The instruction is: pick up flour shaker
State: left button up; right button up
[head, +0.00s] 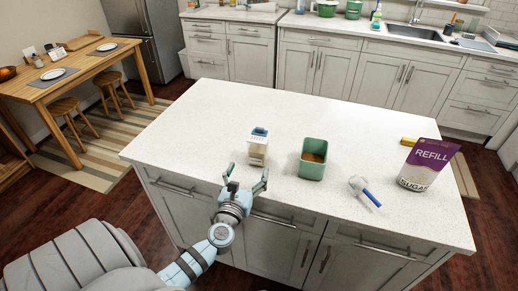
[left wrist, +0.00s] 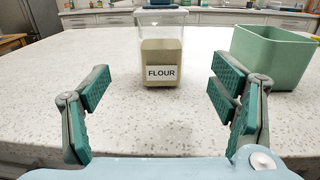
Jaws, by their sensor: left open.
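The flour shaker (head: 258,149) stands upright on the white island counter (head: 200,120), near its front edge. It is a clear container with a blue lid, and its "FLOUR" label shows in the left wrist view (left wrist: 161,58). My left gripper (head: 246,181) is open and empty at the counter's front edge, just short of the shaker. In the left wrist view the open fingers (left wrist: 160,95) point toward the shaker, which stands beyond them, between them and apart from both. My right gripper is not in view.
A green container (head: 313,158) with brown contents stands right of the shaker; it also shows in the left wrist view (left wrist: 271,58). Further right are a white and blue scoop (head: 364,190), a yellow item (head: 409,141) and a purple-white sugar refill bag (head: 425,165). The counter's left side is clear.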

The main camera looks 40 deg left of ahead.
aim_at(256, 155)
pick_arm(q)
jog(key=x, duration=0.3)
jog(key=b+x, duration=0.1)
jog(key=x, duration=0.3)
jog(key=b+x, duration=0.1)
jog(key=x, duration=0.3)
jog(key=shift+w+d+f, duration=0.1)
jog(key=shift+w+f, duration=0.05)
jog(key=shift+f, duration=0.15)
jog(key=shift+w, duration=0.3)
jog(key=shift+r, duration=0.15)
jog(key=c, duration=1.5)
